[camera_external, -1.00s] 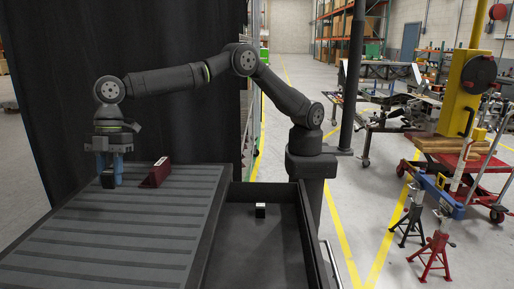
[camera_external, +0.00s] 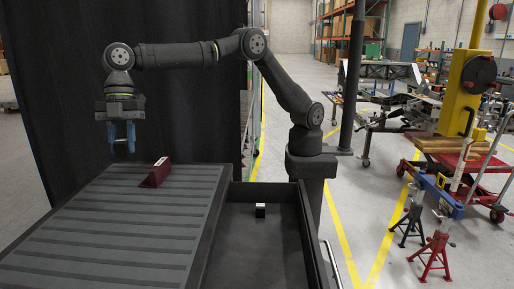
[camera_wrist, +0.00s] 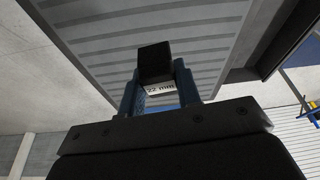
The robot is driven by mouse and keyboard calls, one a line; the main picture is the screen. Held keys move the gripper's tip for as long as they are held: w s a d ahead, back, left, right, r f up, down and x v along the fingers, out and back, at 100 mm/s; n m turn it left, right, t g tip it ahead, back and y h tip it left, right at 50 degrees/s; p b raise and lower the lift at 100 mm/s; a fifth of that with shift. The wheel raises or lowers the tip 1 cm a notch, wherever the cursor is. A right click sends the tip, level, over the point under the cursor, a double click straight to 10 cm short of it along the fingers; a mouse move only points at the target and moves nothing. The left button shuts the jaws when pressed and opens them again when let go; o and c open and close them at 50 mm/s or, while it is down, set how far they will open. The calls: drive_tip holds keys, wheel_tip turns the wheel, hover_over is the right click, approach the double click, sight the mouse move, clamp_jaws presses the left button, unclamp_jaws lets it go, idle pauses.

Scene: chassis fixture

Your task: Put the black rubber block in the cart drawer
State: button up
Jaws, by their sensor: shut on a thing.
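My gripper (camera_external: 122,148) hangs above the far left of the ribbed cart top, clear of it. Its blue fingers are shut on the black rubber block (camera_wrist: 154,60), which in the wrist view sits between the fingertips with a white "22 mm" label on its near side. In the external view the block is hard to make out between the fingers. The cart drawer (camera_external: 255,255) stands open at the right of the cart top, lower than it.
A dark red block (camera_external: 155,175) with a light end lies on the cart top, just right of and below my gripper. A small black block with a white face (camera_external: 260,211) lies in the far part of the drawer; the drawer's near part is clear.

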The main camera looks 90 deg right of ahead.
drive_tip(key=s+d+n+g+h, duration=0.1)
drive_tip(key=s+d+n, duration=0.35)
drive_tip(key=s, duration=0.65)
drive_tip(key=s+d+n+g+h, duration=0.1)
drive_tip(key=s+d+n, duration=0.2)
drive_tip(key=s+n, duration=0.55)
drive_tip(key=s+d+n+g+h, duration=0.1)
drive_tip(key=s+d+n, duration=0.25)
drive_tip(key=s, duration=0.95)
hover_over(283, 243)
drive_tip(key=w, duration=0.1)
wheel_tip(283, 243, down, 26)
drive_tip(key=shift+w+r, duration=0.15)
drive_tip(key=shift+r, duration=0.05)
drive_tip(key=shift+f, duration=2)
drive_tip(key=shift+f, duration=0.15)
drive_tip(key=o, duration=1)
drive_tip(key=shift+c, duration=0.2)
